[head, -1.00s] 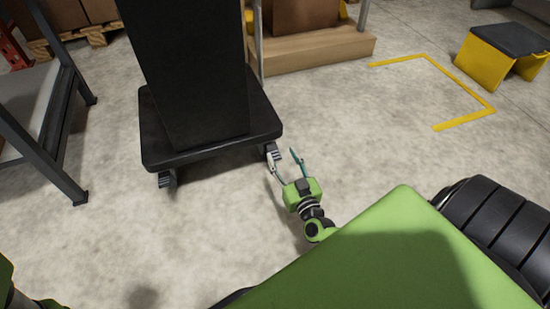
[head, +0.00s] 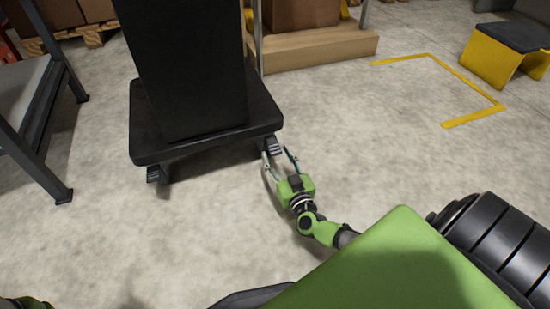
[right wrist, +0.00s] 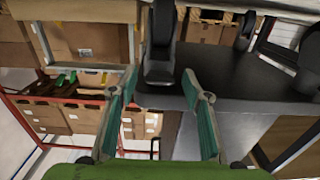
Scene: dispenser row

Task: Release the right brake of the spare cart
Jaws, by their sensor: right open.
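The spare cart is a black platform (head: 190,145) carrying a tall black block (head: 190,70). Its right brake (head: 272,146) is a small grey ribbed pedal at the caster under the near right corner. The left one (head: 156,174) is under the near left corner. My right gripper (head: 278,157) is open, with its fingertips close around the right pedal; I cannot tell whether they touch it. In the right wrist view, the dark caster and pedal (right wrist: 160,70) stand between the open fingers (right wrist: 159,84).
A dark-framed rack (head: 45,140) stands to the left. A wooden platform with boxes (head: 318,48) is behind the cart. A yellow floor line (head: 470,118) and a yellow step (head: 492,60) are to the right. Bare concrete lies in front of the cart.

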